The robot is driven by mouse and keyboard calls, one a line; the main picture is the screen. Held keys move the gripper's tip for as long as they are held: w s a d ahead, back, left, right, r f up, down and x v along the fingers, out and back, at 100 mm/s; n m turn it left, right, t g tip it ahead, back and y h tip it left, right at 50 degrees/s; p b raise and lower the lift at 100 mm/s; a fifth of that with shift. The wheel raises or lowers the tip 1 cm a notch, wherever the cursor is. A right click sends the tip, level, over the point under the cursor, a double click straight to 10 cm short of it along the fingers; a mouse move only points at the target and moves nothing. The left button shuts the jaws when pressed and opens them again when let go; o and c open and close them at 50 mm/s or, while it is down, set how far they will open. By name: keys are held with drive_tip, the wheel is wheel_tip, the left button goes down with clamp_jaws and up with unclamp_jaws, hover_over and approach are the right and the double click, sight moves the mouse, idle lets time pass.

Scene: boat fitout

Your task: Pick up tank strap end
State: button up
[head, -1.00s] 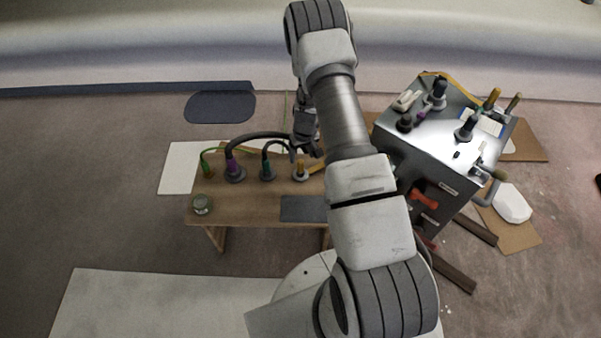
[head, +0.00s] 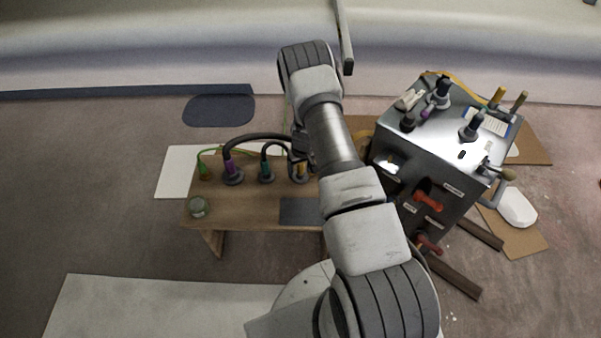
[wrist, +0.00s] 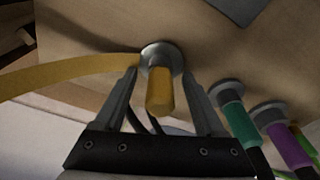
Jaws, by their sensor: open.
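The tank strap end is a yellow-orange cylinder (wrist: 160,92) standing in a round grey holder (wrist: 172,52) on the wooden bench. A flat yellow strap (wrist: 70,74) runs from it to the left in the wrist view. My gripper (wrist: 160,76) is open, with one finger on each side of the yellow end. I cannot tell whether either finger touches it. In the head view, my arm and gripper partly hide the yellow end (head: 301,173).
A green-banded plug (wrist: 238,122) and a purple-banded plug (wrist: 287,145) stand in holders beside the yellow end. A metal box (head: 415,155) with several fittings stands to the right.

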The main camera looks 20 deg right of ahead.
clamp_jaws()
idle(0.3)
wheel_tip(320, 180, up, 10)
drive_tip(key=p, duration=0.3)
idle(0.3)
